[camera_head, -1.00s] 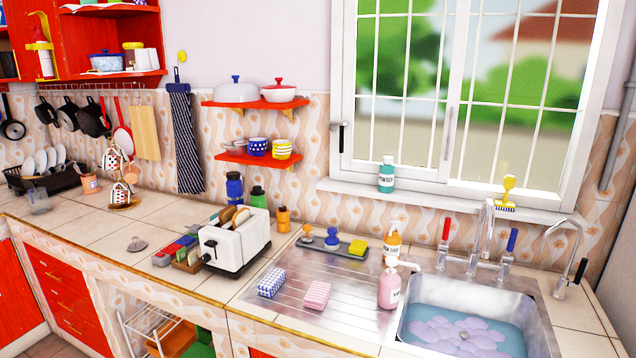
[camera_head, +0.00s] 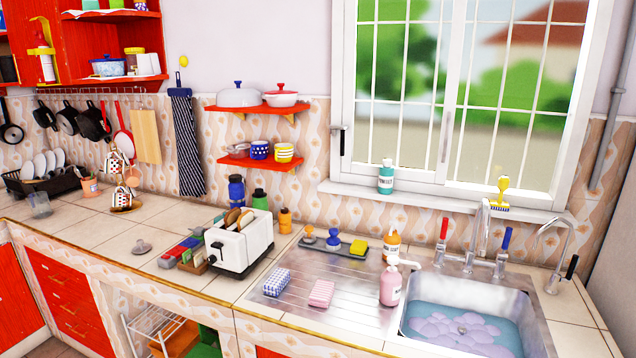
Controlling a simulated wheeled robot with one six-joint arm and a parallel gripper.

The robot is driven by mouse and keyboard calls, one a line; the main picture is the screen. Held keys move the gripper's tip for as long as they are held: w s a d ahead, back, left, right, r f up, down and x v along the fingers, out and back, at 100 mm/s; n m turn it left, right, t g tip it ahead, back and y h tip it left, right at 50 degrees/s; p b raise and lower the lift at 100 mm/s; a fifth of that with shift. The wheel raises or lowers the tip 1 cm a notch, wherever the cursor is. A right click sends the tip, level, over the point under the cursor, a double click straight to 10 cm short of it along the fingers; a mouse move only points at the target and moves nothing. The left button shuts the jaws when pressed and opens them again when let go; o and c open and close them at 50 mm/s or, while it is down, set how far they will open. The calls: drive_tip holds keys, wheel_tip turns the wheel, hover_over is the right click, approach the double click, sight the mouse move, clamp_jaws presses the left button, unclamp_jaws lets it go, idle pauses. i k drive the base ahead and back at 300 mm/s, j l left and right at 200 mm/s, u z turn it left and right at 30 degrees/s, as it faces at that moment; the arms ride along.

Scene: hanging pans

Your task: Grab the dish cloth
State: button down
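A long dark blue, finely striped cloth (camera_head: 187,145) hangs on the back wall, left of the small red shelves. Two small folded cloths lie on the metal drainboard, a blue-and-white checked one (camera_head: 276,282) and a pink one (camera_head: 321,293). I cannot tell which of these is the dish cloth. My gripper is not in view.
The counter holds a white toaster (camera_head: 240,247) with bread, several bottles and a pink soap bottle (camera_head: 391,285). The sink (camera_head: 531,310) holds water and suds at right. Pans (camera_head: 92,122) hang at left. Bare counter (camera_head: 75,222) shows left of the toaster.

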sight(322, 293)
drive_tip(key=i+z, duration=0.1)
drive_tip(key=l+u, duration=0.15)
drive_tip(key=k+j, duration=0.1)
drive_tip(key=i+j, duration=0.25)
drive_tip(key=i, duration=0.15)
drive_tip(key=i+j, duration=0.2)
drive_tip(key=i, duration=0.2)
drive_tip(key=i+j, duration=0.25)
drive_tip(key=i, duration=0.2)
